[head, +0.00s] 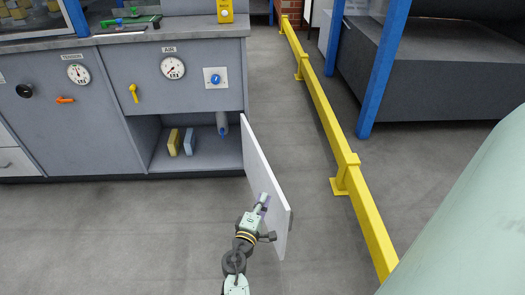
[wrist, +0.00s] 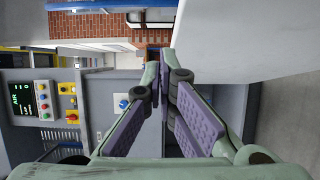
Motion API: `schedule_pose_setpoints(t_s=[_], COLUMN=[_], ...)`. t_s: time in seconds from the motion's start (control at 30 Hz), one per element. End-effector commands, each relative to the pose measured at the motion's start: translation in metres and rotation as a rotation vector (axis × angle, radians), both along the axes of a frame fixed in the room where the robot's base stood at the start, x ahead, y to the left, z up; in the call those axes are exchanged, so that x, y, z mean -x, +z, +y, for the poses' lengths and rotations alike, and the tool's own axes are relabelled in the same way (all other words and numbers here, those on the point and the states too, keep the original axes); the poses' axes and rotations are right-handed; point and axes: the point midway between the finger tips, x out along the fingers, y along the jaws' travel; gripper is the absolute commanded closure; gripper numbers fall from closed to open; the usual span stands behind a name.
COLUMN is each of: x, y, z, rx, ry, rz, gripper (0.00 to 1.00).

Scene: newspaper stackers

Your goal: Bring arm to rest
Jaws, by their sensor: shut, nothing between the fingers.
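My gripper (head: 264,199) is at the open white cabinet door (head: 258,165) in the head view, by its left face near the free end. In the wrist view my gripper (wrist: 167,88) has its purple-padded fingers shut with nothing between them. The white door (wrist: 240,40) fills the upper right of that view, close beside the fingers. I cannot tell whether they touch it. My arm (head: 236,262) reaches up from the bottom middle of the head view.
The open compartment (head: 205,160) holds a yellow sponge (head: 174,142) and a blue sponge (head: 189,141). The grey cabinet (head: 110,95) carries gauges and valves. A yellow floor rail (head: 325,108) runs right of the door. Grey floor (head: 110,235) is clear at lower left.

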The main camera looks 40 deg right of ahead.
Motion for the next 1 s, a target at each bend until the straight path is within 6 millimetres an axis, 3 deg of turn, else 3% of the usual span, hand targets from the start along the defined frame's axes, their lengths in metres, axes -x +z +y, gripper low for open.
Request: schedule_pose_setpoints(t_s=[0.2,0.4,0.8,0.87,1.0], x=[0.000,0.000,-0.001,-0.008,-0.049], y=[0.045,0.075,0.086,0.090,0.117], z=[0.000,0.000,0.001,0.006,0.040], rx=[0.001,0.002,0.000,-0.004,-0.032], ry=[0.001,0.000,0.004,0.020,0.123], rz=[-0.006,-0.003,-0.002,-0.017,-0.118], gripper=[1.00,1.00,1.00,1.00,1.00])
